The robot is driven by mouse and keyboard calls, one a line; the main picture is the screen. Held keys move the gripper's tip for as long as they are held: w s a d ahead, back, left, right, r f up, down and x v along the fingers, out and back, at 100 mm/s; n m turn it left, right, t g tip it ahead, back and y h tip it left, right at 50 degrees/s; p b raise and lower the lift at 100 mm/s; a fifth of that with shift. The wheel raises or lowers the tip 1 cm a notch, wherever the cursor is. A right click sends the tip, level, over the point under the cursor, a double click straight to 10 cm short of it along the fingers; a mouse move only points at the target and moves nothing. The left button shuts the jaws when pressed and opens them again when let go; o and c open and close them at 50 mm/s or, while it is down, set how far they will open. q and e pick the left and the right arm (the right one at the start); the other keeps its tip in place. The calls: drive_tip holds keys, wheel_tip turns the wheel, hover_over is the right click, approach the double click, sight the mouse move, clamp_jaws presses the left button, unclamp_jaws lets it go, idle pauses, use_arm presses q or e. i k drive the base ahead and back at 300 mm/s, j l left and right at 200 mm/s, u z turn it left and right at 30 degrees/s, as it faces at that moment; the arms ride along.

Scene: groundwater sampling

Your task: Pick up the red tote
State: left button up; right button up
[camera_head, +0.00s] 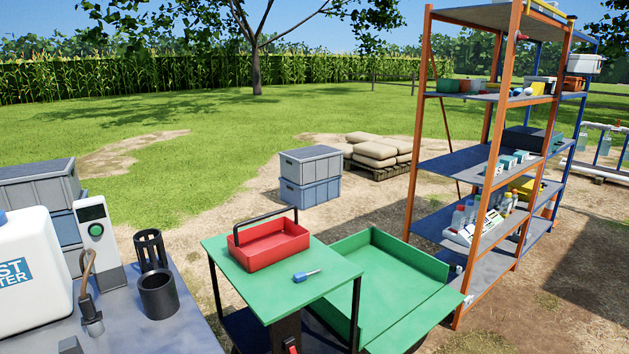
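The red tote (274,247) is an open-topped red tray with a black handle (264,222) arching over it. It sits upright toward the back of a small green-topped table (312,285), in the lower middle of the head view. It looks empty, though its floor is only partly visible. Neither my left gripper nor my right gripper can be made out in this view. Nothing is seen touching the tote.
A blue-handled tool (306,275) lies in front of the tote. A green open-sided bin (385,285) adjoins the table at right. A grey bench (190,325) with a white jug (30,270) and black holders stands left. Orange-framed shelving (470,180) rises at right.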

sight(256, 248)
drive_tip(key=i+l+u, duration=0.2)
drive_tip(key=i+l, duration=0.25)
drive_tip(key=i+l+u, duration=0.25)
drive_tip(key=i+l, duration=0.15)
drive_tip(key=l, duration=0.15)
